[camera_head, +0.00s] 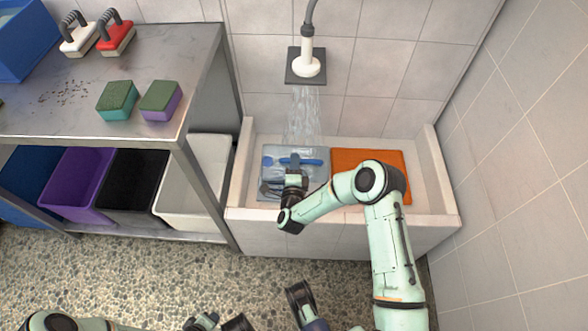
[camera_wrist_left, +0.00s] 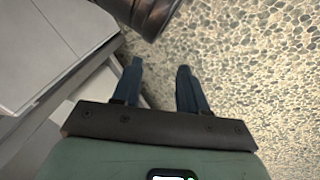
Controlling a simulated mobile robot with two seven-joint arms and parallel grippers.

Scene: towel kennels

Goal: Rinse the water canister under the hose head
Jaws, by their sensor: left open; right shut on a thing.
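The hose head (camera_head: 308,66) is white and hangs on the back wall, with water streaming down from it. Below it, a bright blue thing that seems to be the water canister (camera_head: 312,162) lies across the fingertips of my right gripper (camera_head: 292,165). The right gripper is shut on it, and its fingers and wrist hide much of its shape. The water falls toward this spot, but I cannot tell exactly where it lands. My left gripper (camera_wrist_left: 160,66) is open and empty in the left wrist view, above the pebbled floor.
The pale basin (camera_head: 440,185) has raised walls and holds a grey-blue flat piece (camera_head: 318,180) and an orange one (camera_head: 350,157). On the left, a metal shelf (camera_head: 190,60) carries brushes (camera_head: 115,38) and sponges (camera_head: 160,100); bins (camera_head: 195,175) stand beneath.

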